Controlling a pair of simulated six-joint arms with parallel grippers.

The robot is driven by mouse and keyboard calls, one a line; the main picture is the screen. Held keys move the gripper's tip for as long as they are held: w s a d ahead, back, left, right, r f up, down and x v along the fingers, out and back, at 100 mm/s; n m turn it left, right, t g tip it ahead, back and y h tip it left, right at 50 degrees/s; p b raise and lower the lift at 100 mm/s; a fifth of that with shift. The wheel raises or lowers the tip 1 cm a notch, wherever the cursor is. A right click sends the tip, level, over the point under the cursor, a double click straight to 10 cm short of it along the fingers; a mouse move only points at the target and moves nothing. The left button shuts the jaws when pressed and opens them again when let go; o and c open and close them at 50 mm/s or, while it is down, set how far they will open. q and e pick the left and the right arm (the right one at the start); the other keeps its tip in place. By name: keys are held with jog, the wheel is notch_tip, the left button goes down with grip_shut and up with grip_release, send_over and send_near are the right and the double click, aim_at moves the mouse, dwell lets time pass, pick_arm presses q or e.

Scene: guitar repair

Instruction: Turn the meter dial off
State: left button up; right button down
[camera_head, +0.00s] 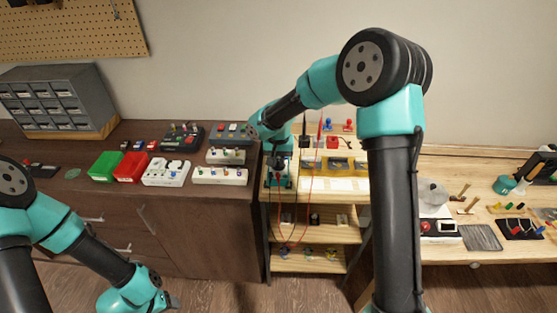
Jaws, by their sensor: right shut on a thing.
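My right arm reaches over from the right, and its gripper (279,162) points down at the top of the narrow shelf unit. It is shut on a small part of a dark and teal device (279,182), which seems to be the meter. The gripper covers most of the device's face, so the dial and its setting are hidden. My left gripper (169,301) hangs low at the bottom left, in front of the brown cabinet and away from the device. Its fingers are too small and dark to read.
Red test leads (313,160) hang in front of the shelf unit. A green bin (106,166), a red bin (131,167) and several pedal-like boxes stand on the brown cabinet (215,205). A wooden bench (480,258) with tools lies at the right.

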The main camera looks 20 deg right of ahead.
aim_at(279, 162)
dwell(0.4)
jog(key=c, duration=1.1)
grip_release()
jog(key=shift+c, duration=0.2)
jog(key=shift+r, duration=0.1)
notch_tip(279, 162, up, 17)
jog(key=shift+r, duration=0.15)
